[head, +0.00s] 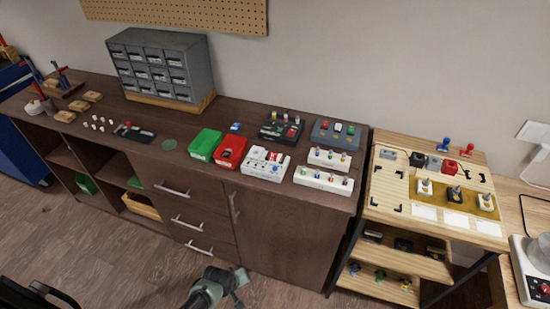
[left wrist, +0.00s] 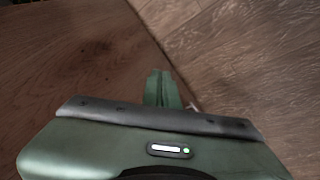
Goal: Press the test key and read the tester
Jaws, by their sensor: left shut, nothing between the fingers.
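A white tester-like box (head: 268,163) with small keys and a few coloured parts stands near the front edge of the dark cabinet top. Its markings are too small to read, and I cannot tell for sure which device is the tester or which key is the test key. My left gripper (head: 241,281) is low in front of the cabinet, well below the top and away from the devices. In the left wrist view its fingers (left wrist: 161,89) are together and empty. My right gripper is not in view.
The dark cabinet (head: 285,218) holds green (head: 205,144) and red (head: 231,151) boxes, white racks (head: 323,180), dark trays (head: 281,128) and a grey drawer unit (head: 160,63). A light wooden stand (head: 415,200) is at right. The floor (head: 100,230) in front is clear.

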